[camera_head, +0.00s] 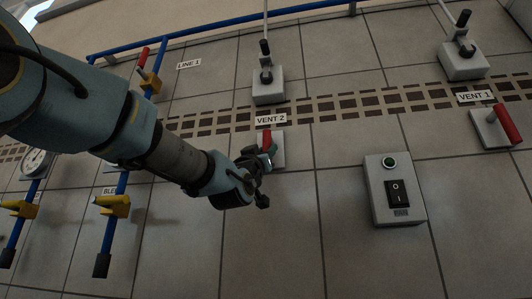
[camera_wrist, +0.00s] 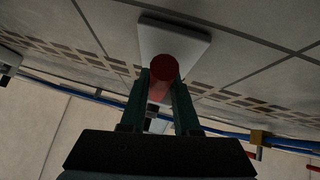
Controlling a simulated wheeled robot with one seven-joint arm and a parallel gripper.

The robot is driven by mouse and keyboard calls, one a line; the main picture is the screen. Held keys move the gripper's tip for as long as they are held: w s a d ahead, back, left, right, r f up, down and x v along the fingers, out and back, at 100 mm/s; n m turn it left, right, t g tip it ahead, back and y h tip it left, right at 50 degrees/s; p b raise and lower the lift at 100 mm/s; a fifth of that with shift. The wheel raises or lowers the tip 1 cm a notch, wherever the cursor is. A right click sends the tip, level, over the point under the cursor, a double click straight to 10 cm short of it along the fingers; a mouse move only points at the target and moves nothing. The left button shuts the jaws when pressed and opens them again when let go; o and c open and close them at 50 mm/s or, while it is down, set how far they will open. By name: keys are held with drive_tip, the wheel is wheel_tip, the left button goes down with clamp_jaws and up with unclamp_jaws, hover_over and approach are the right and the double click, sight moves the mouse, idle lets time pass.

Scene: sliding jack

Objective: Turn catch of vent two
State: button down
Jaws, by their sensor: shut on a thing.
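The catch of vent two has a red handle (camera_head: 267,139) on a light square plate (camera_head: 279,152), under the label VENT 2 (camera_head: 270,119) on the tiled wall. In the head view my gripper (camera_head: 262,160) is at the plate and hides part of the handle. In the wrist view the red handle (camera_wrist: 164,69) sits between the two dark fingers of my gripper (camera_wrist: 161,92), which is shut on it. The plate (camera_wrist: 170,40) shows behind the handle, and the handle points towards the wrist camera.
A grey switch box (camera_head: 394,190) is on the wall to the right. VENT 1's red handle (camera_head: 507,124) is further right. Grey toggle units (camera_head: 268,88) are above. Blue pipes with yellow valves (camera_head: 113,206) are at the left, below and beside my arm.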

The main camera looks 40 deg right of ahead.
drive_tip(key=c, duration=0.7)
unclamp_jaws()
drive_tip(key=shift+o, duration=0.2)
drive_tip(key=shift+f, duration=0.1)
drive_tip(key=b+v, duration=0.2)
drive_tip(key=v, duration=0.8)
drive_tip(key=shift+a+f, duration=0.2)
drive_tip(key=shift+f, duration=0.05)
drive_tip(key=shift+s, duration=0.1)
